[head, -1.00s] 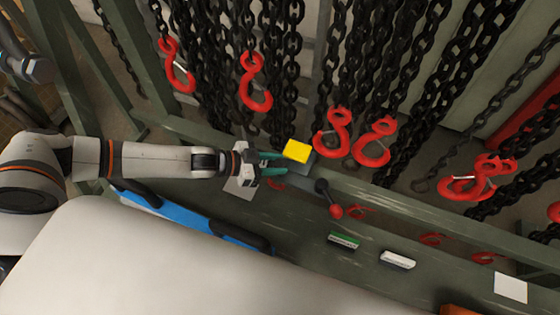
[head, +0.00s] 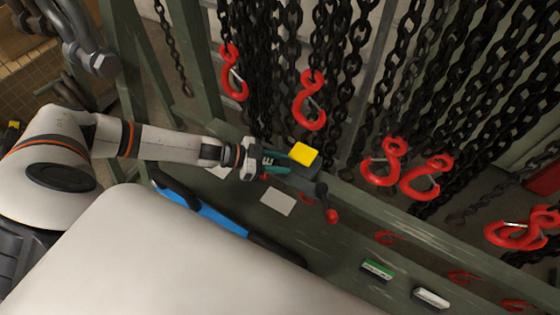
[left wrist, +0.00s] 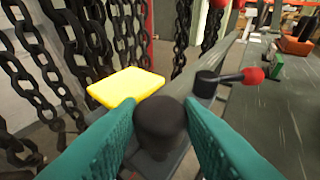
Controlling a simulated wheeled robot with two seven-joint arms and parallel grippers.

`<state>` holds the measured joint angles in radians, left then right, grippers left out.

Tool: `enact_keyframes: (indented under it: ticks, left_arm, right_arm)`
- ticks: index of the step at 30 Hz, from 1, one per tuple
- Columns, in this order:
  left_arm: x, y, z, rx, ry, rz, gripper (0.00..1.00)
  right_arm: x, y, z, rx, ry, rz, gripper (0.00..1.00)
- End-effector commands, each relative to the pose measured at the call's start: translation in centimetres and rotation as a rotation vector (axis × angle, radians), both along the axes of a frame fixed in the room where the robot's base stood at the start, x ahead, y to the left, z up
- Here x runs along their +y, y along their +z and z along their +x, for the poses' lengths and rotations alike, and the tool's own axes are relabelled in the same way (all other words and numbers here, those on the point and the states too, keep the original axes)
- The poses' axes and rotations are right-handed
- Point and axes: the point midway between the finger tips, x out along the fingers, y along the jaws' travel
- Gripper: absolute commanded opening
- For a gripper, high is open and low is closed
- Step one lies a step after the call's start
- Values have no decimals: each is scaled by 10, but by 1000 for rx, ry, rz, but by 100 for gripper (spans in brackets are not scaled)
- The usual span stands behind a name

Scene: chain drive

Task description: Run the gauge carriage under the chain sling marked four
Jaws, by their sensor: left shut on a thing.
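The gauge carriage, a dark block with a yellow top (head: 304,154), sits on the green rail. It also shows in the left wrist view (left wrist: 127,86). A crank lever with a red ball (head: 332,216) sticks out from it. My left gripper (head: 287,165) is shut on the carriage's black knob (left wrist: 159,125), with a teal finger on each side. Chain slings with red hooks hang behind the rail: one hook (head: 310,100) is just above the carriage, another (head: 234,72) further left, a pair (head: 383,162) to the right. I cannot read any sling number. My right gripper is out of view.
Blank-looking pale cards lie on the green beam, one (head: 278,201) just below the carriage. A green-and-white block (head: 377,270) and a white block (head: 431,297) lie further right. A blue and black tool (head: 205,212) lies at the front left. Grey shackles (head: 80,40) hang at the upper left.

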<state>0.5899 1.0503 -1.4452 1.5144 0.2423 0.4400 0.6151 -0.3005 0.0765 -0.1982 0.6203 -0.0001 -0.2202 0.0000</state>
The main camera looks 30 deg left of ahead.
Motion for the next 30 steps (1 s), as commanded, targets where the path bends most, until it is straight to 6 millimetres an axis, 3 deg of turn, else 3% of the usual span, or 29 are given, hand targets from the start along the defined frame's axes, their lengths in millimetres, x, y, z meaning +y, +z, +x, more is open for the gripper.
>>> enact_keyframes:
  ticks: [3, 14, 30]
  left_arm:
    - [0, -1, -1, 1, -1, 1, 42]
    - [5, 1, -4, 1, 0, 1, 42]
    - [82, 38, -56, 2, 1, 4, 42]
  right_arm:
    - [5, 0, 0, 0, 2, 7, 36]
    - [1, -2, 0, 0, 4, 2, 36]
    - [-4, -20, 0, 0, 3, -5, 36]
